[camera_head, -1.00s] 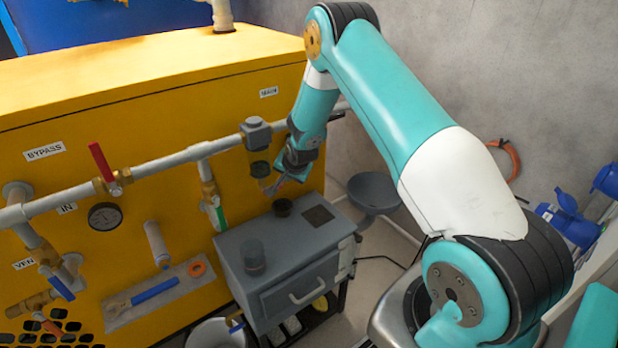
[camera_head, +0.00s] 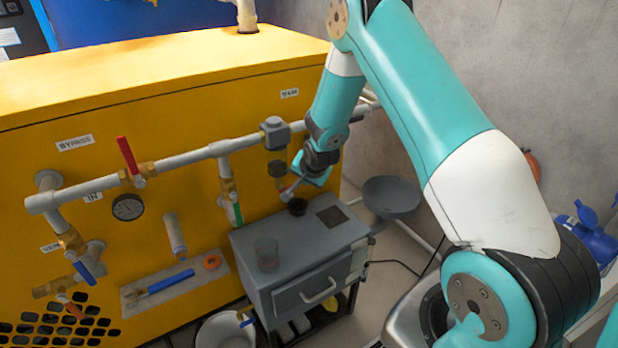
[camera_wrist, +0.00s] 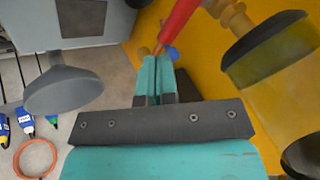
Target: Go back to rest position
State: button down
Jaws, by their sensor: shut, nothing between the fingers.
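The filter bowl (camera_wrist: 272,62) looms close at the right of that view. My arm is bent and reaches forward from the right.
A pipe (camera_head: 190,156) with a red lever (camera_head: 128,155) and a green lever (camera_head: 238,213) runs along the housing. A grey bowl (camera_head: 390,193) stands behind. Blue items lie at right.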

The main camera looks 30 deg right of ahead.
notch_tip(320, 180, up, 5)
jog(key=s+a, duration=0.2)
jog(key=shift+s+a, duration=0.25)
jog(key=shift+s, duration=0.15)
